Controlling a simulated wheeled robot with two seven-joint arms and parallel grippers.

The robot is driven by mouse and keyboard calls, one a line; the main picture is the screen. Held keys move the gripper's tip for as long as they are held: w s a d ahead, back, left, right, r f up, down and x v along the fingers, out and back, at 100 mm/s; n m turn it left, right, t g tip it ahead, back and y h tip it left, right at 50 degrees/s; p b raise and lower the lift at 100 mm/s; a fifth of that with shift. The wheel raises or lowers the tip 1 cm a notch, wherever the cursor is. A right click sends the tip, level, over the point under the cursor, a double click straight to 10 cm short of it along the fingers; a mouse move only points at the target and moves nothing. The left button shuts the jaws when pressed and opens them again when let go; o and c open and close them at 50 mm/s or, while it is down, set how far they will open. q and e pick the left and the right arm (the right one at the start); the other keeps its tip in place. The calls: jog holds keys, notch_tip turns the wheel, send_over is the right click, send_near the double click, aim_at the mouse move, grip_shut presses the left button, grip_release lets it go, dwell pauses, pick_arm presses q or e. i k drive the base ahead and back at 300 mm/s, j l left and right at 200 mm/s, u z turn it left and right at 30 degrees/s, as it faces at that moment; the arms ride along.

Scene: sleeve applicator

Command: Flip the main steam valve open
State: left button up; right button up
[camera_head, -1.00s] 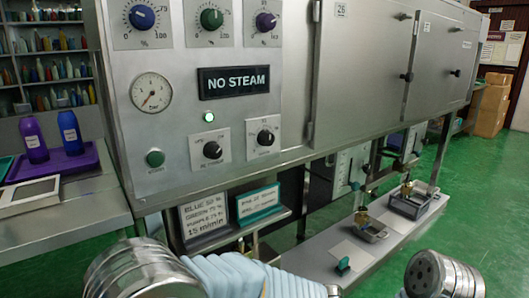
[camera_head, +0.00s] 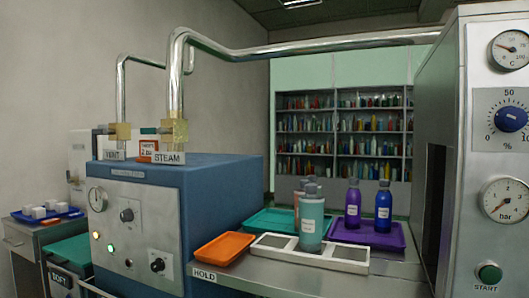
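The steam valve (camera_head: 174,132), a brass-coloured block, sits at the foot of a thick silver pipe on top of a blue boiler (camera_head: 222,177). A label reading STEAM (camera_head: 167,158) is in front of it. A small teal piece (camera_head: 149,130), perhaps its handle, shows just left of the valve and looks level; I cannot tell for sure whether it is joined to it. A similar vent valve (camera_head: 119,131) stands further left above a VENT label (camera_head: 114,155). Neither of my grippers is in view.
A counter marked HOLD (camera_head: 235,283) carries an orange tray (camera_head: 225,248), a teal bottle (camera_head: 312,220) and a purple tray (camera_head: 372,238) with bottles. The steel machine (camera_head: 455,170) stands at right. The steam pipe (camera_head: 310,46) runs overhead towards it.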

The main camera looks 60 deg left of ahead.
aim_at(161, 131)
jog(key=u, duration=2.75)
